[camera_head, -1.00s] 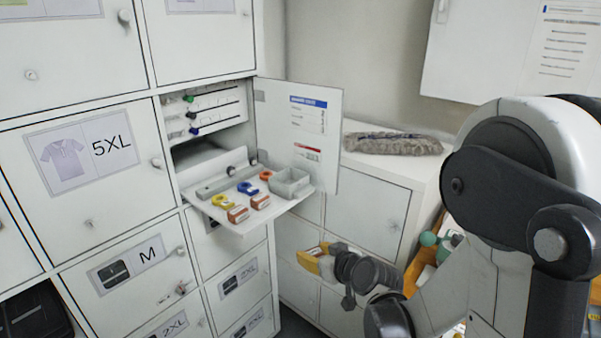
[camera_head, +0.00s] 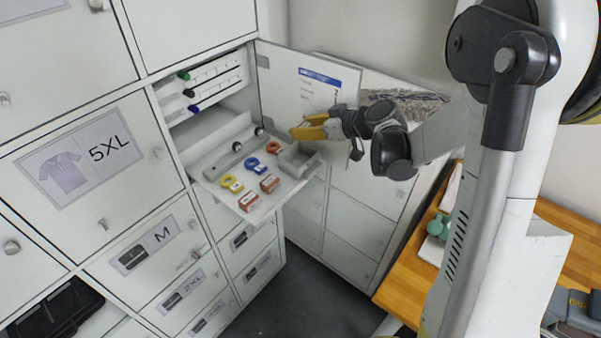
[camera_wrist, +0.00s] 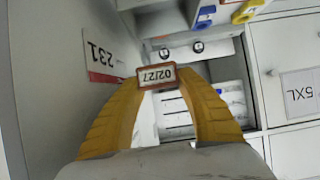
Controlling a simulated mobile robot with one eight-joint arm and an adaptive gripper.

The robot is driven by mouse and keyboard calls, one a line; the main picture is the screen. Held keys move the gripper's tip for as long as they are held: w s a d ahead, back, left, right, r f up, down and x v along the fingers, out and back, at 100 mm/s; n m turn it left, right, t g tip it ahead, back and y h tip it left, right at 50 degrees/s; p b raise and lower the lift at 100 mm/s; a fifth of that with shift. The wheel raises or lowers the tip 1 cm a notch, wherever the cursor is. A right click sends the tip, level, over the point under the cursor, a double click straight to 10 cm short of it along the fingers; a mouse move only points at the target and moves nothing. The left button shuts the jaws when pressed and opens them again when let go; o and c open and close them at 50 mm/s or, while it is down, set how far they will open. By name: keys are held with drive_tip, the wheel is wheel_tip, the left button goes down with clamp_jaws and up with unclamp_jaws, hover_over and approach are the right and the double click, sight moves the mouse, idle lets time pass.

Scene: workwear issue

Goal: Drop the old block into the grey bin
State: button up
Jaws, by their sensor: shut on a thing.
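My gripper (camera_head: 304,130) has yellow fingers. It is shut on a small red-brown block with a white label reading 02/27, clear in the wrist view (camera_wrist: 157,77) between the fingertips. In the head view the fingers hide most of this block. The grey bin (camera_head: 301,160) is a small open box at the right end of the fold-down shelf. My gripper is above it, in front of the open cabinet door. Two similar red-brown blocks (camera_head: 270,183) (camera_head: 248,201) lie at the shelf's front edge.
Yellow (camera_head: 231,184), blue (camera_head: 255,166) and red (camera_head: 273,147) ring-shaped pieces lie on the white shelf (camera_head: 213,178). The open door (camera_head: 283,90) stands close behind my gripper. A wooden bench (camera_head: 410,268) is at right.

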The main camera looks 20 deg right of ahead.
drive_tip(key=shift+s+f, duration=0.1)
drive_tip(key=shift+f, duration=0.35)
wheel_tip(320, 180, down, 5)
drive_tip(key=b, duration=0.3)
drive_tip(key=shift+s+r, duration=0.1)
drive_tip(key=o, duration=1)
drive_tip(key=shift+c, duration=0.2)
drive_tip(key=v, duration=1.2)
